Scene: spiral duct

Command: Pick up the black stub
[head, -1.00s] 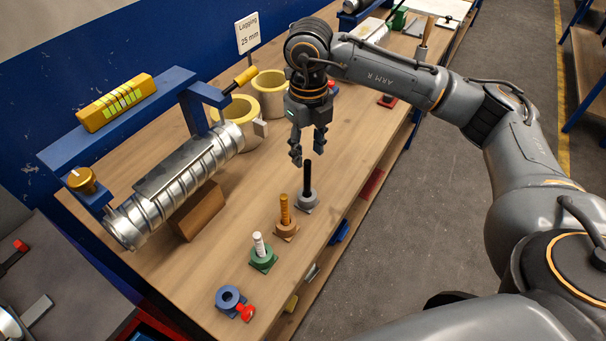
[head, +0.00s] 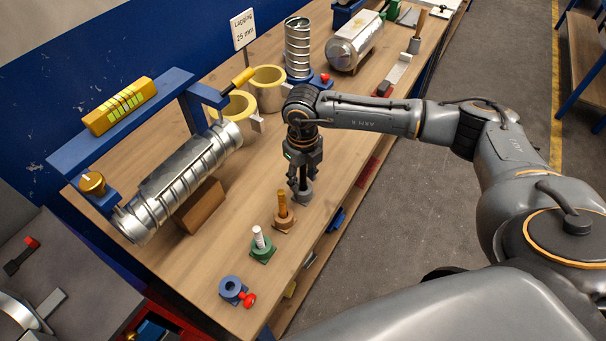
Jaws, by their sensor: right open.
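My right gripper (head: 299,188) is open and points down over the grey holder (head: 303,199) on the bench. The black stub stands in that holder, but my dark fingers now cover it. The fingertips are low, close above the holder's base, at the stub's place. I cannot tell whether they touch the stub. My left gripper is not in view.
The spiral duct (head: 180,186) lies to the left. Cream lagging rings (head: 268,88) stand behind.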

